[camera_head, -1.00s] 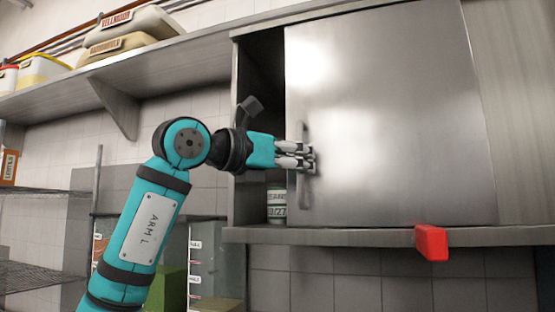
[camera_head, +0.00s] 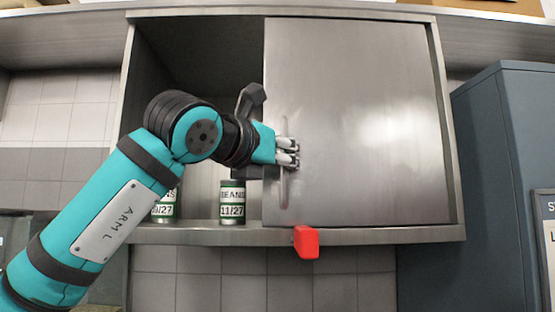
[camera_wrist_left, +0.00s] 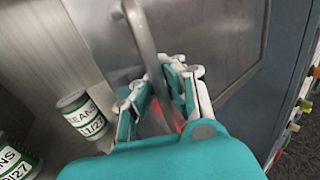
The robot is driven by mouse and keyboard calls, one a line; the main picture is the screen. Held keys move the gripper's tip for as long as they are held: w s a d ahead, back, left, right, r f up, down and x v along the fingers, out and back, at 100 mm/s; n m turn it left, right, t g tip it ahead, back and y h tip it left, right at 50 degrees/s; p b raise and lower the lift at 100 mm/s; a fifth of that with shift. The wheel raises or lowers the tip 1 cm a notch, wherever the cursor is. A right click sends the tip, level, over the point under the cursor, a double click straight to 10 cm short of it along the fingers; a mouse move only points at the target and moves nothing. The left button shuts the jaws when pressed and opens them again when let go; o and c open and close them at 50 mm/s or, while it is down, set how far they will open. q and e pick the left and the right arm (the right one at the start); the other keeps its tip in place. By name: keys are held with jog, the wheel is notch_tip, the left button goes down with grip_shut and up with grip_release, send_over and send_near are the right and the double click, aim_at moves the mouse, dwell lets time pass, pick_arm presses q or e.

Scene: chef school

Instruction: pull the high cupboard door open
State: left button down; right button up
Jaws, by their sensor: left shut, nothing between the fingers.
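The high cupboard door (camera_head: 360,120) is a plain grey metal panel covering the right part of the cupboard. The left part is uncovered. The vertical bar handle (camera_head: 284,188) is near the door's left edge and also shows in the left wrist view (camera_wrist_left: 138,25). My left gripper (camera_head: 294,152) is shut with its fingertips at the handle, holding nothing. In the left wrist view the bar runs down by the fingertips (camera_wrist_left: 162,88); whether they touch it I cannot tell. My right gripper is not in view.
Bean cans (camera_head: 232,202) stand inside the cupboard at left, one partly hidden by my arm. A red block (camera_head: 306,243) shows at the front lower ledge; what it is fixed to is unclear. A tall blue-grey cabinet (camera_head: 500,180) stands right of the cupboard.

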pick_arm(q)
jog(key=c, duration=1.9)
grip_release()
jog(key=shift+s, duration=0.1)
jog(key=o, duration=0.3)
jog(key=shift+s+r, duration=0.1)
jog(key=shift+s, duration=0.1)
jog(key=shift+a, duration=0.15)
jog(key=v, duration=1.1)
jog(key=shift+s+a, duration=0.15)
jog(key=shift+s, duration=0.25)
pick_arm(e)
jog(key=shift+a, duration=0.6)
